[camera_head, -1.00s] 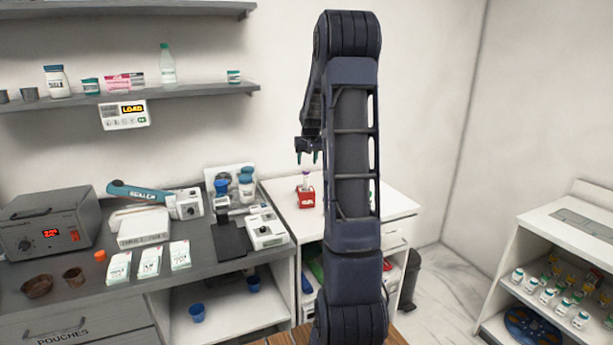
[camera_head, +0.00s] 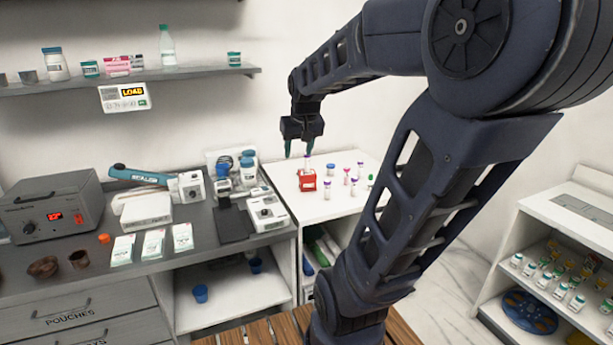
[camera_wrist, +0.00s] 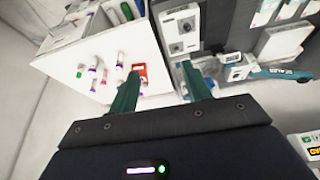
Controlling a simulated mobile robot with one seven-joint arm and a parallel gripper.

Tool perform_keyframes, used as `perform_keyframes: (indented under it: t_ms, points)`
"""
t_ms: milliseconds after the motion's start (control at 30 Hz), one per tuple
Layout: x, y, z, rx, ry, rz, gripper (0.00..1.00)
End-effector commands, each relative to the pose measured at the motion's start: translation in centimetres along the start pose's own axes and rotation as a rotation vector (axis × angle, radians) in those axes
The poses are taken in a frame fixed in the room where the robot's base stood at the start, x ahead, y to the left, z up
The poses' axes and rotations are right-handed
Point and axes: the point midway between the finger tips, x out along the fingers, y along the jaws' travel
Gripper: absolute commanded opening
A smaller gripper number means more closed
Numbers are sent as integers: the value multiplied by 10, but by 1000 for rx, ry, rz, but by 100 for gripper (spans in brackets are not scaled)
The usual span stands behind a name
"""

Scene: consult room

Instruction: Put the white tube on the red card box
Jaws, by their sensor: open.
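The red card box (camera_head: 307,181) sits on the white counter at the back. A white tube with a purple cap (camera_head: 303,166) stands upright at the box, and its lower part is hidden; I cannot tell whether it is on or behind it. Other small capped tubes (camera_head: 327,188) stand to the right. My gripper (camera_head: 299,149) is open and empty, pointing down above the box with a gap.
A grey bench at left holds a white device (camera_head: 267,214), a sealer (camera_head: 143,175), a heater box (camera_head: 52,212) and white cartons (camera_head: 154,243). A shelf (camera_head: 180,75) with bottles runs above. A white shelf unit (camera_head: 575,225) with vials stands at right.

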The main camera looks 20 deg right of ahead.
Motion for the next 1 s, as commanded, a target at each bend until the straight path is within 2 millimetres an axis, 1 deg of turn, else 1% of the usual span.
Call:
perform_keyframes:
  t_ms: [33, 200, 300, 400, 500, 600, 1000]
  points:
    - [-7, -5, 16, -8, 5, -4, 49]
    - [-19, -14, 68, -28, 7, -12, 49]
    - [-22, -18, 92, -38, 6, -17, 49]
    - [-23, -20, 110, -45, 5, -20, 49]
    - [-23, -20, 120, -47, 4, -21, 49]
    - [-23, -21, 123, -48, 3, -22, 49]
    - [-23, -21, 123, -48, 3, -22, 49]
